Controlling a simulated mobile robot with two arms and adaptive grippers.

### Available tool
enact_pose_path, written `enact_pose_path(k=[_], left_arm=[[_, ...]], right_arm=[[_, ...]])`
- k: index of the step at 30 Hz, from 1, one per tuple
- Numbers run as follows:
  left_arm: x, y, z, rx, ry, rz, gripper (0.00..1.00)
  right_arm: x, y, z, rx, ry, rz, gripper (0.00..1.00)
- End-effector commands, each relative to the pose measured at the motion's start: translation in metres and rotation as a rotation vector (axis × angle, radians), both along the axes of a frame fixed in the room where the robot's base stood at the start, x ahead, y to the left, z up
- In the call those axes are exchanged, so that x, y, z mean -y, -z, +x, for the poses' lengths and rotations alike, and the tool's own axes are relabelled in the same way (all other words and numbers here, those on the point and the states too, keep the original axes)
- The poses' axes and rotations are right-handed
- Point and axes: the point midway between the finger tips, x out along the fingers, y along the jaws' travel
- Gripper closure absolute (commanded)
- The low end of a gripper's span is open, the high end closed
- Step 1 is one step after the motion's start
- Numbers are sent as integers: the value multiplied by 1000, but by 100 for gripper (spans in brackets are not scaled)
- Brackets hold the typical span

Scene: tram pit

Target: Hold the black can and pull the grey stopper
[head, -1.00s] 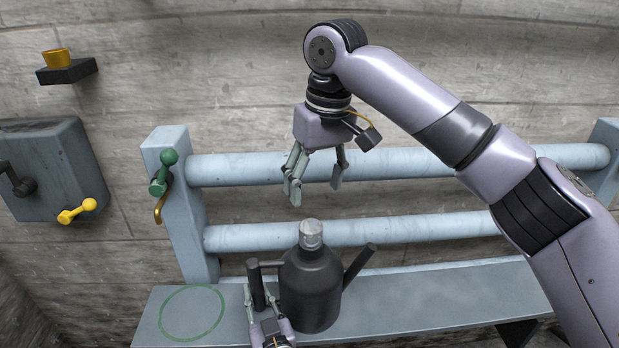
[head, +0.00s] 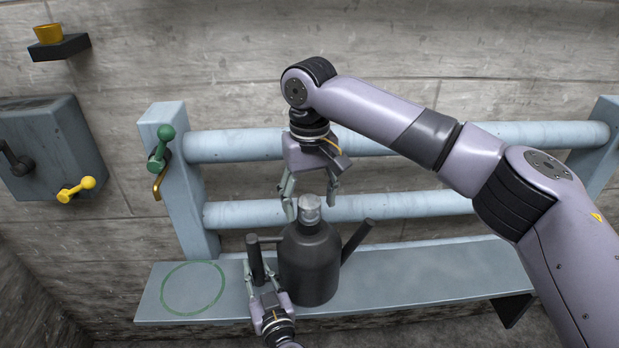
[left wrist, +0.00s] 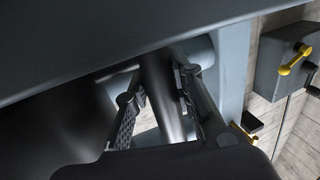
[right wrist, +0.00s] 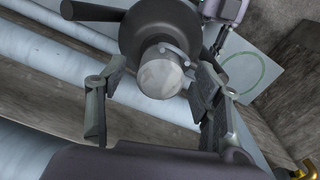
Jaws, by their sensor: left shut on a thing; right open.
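The black can (head: 311,265) stands upright on the pale blue shelf, with a handle on its left and a slanted spout on its right. The grey stopper (head: 310,209) sits in its top. My left gripper (head: 260,277) is shut on the can's handle (head: 256,258); the handle also shows between the fingers in the left wrist view (left wrist: 163,100). My right gripper (head: 311,206) is open, pointing down above the can with its fingertips at about the stopper's height. In the right wrist view the stopper (right wrist: 161,75) lies just beyond the open fingers (right wrist: 150,95), with no clear contact.
The shelf (head: 420,272) has a green painted ring (head: 193,289) left of the can. Blue rails (head: 420,205) run behind it. A green lever (head: 163,145) is on the left post, and a grey box with a yellow lever (head: 76,190) hangs on the wall.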

Motion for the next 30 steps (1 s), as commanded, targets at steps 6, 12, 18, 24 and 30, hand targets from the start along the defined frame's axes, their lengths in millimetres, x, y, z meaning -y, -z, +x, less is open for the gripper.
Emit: enact_pose_path(k=[6, 12, 18, 24, 30], left_arm=[[0, 0, 0, 0, 1, 1, 100], [0, 0, 0, 0, 1, 1, 100], [0, 0, 0, 0, 1, 1, 100], [0, 0, 0, 0, 1, 1, 100], [0, 0, 0, 0, 1, 0, 100]], right_arm=[[0, 15, 0, 0, 0, 0, 40], [0, 16, 0, 1, 0, 1, 40], [0, 16, 0, 1, 0, 1, 48], [0, 16, 0, 1, 0, 1, 61], [0, 16, 0, 1, 0, 0, 74]])
